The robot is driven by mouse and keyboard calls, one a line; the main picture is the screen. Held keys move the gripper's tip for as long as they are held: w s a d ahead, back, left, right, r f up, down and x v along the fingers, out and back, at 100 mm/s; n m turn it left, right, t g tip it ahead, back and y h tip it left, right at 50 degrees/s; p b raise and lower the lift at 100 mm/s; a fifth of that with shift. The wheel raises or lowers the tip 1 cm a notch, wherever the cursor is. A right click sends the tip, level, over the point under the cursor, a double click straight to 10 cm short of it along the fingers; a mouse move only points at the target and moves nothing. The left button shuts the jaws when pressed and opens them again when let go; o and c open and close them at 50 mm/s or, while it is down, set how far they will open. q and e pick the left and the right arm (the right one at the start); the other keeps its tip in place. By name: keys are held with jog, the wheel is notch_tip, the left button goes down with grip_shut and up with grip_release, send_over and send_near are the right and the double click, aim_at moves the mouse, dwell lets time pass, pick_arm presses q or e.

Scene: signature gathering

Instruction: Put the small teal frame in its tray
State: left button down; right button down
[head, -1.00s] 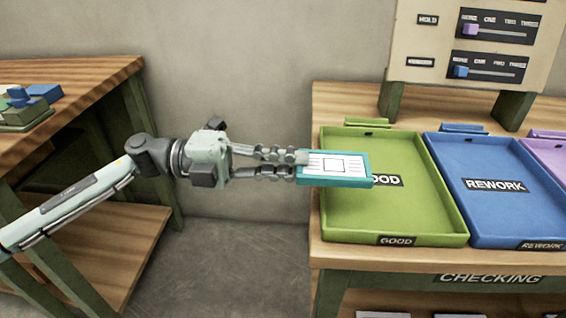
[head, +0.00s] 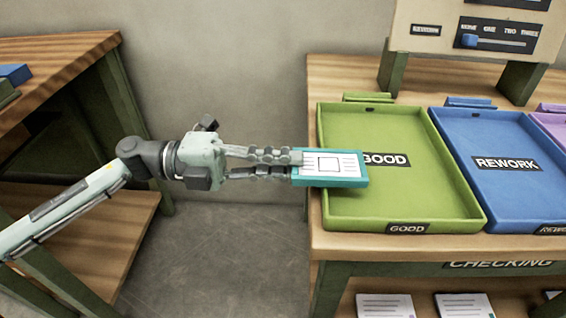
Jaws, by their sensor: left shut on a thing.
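The small teal frame (head: 330,181) has a white printed card with a square on its face. My left gripper (head: 295,166) is shut on its left end. The frame's right part overlaps the left side of the green GOOD tray (head: 405,196) in the head view. I cannot tell how high above the tray it is held. The blue REWORK tray (head: 510,204) stands to the right of the green one, and part of a purple tray (head: 552,128) shows at the right edge. The trays look empty. My right gripper is not in view.
The trays stand on a wooden bench (head: 335,244) marked CHECKING, with white cards (head: 385,306) on a shelf below. A board with a slider (head: 497,38) stands behind. Another wooden table (head: 60,60) is at left, with floor between.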

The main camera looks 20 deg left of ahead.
pick_arm(q)
jog(key=shift+f, duration=0.1)
jog(key=c, duration=1.9)
grip_release()
jog(key=o, duration=0.4)
jog(key=shift+c, duration=0.2)
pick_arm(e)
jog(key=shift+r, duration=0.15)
